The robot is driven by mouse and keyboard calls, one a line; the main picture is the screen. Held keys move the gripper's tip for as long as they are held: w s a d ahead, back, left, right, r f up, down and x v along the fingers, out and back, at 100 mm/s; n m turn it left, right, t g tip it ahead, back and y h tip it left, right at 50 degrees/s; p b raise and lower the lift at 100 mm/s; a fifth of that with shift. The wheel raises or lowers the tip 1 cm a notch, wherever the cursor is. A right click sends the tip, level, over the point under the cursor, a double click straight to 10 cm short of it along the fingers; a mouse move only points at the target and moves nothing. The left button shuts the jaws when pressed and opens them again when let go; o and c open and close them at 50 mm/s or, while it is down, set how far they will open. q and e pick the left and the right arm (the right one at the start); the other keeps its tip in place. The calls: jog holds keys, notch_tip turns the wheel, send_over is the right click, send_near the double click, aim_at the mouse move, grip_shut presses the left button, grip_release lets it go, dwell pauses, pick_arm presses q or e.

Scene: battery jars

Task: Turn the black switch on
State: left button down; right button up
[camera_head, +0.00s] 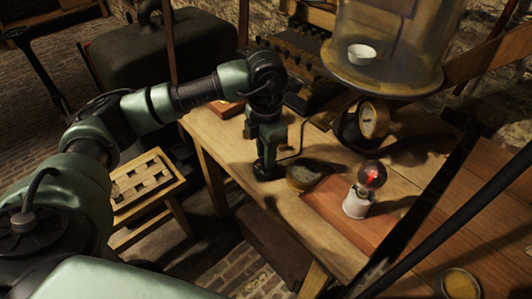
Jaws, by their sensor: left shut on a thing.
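My left gripper (267,160) points down at the table's near left edge. It is shut on a small dark thing at the tabletop, which looks like the black switch (268,173). The fingers hide most of it, and its on or off position cannot be made out. A glass bulb (373,174) on a white base (356,204) stands to the right, with a red glow inside. My right gripper is not in view.
The wooden table (226,143) holds a round dark-topped dish (303,175) close to the gripper. A slotted wooden stool (146,185) is at left. Dark slanting bars (440,215) cross the right side.

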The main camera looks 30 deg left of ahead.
pick_arm(q)
jog(key=shift+w+r, duration=0.1)
jog(key=shift+r, duration=0.05)
jog(key=c, duration=1.1)
grip_release()
jog(key=shift+c, duration=0.2)
notch_tip(320, 180, up, 8)
jog(key=p, duration=0.5)
jog(key=shift+f, duration=0.2)
